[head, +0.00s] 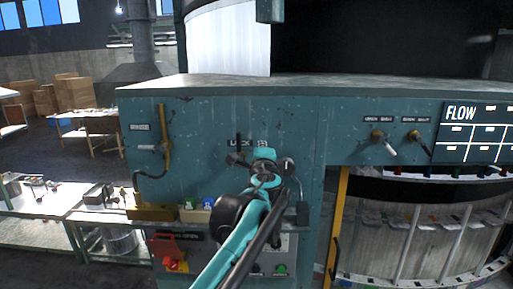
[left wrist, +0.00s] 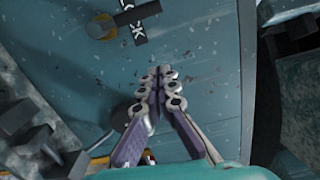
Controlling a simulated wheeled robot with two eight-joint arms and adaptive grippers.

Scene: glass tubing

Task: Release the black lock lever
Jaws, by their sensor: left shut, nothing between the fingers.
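The teal machine panel (head: 200,120) carries a LOCK label (head: 240,143). The black lock lever (head: 237,156) is at the label, just left of my left gripper (head: 264,160) in the head view. My arm covers part of the panel around it. In the left wrist view the lever (left wrist: 136,13) shows as a dark bar at the top, by a brass-coloured round mount (left wrist: 101,27). There my left gripper (left wrist: 164,74) has its fingertips together and empty, below and to the right of the lever, apart from it in the picture. My right gripper is not in view.
Two small valve levers (head: 384,140) and a FLOW board (head: 480,132) are on the right. A yellow pipe (head: 164,125) runs down the left panel. A red handle (head: 170,250) and coloured buttons (head: 197,205) are below. A workbench (head: 45,215) stands at left.

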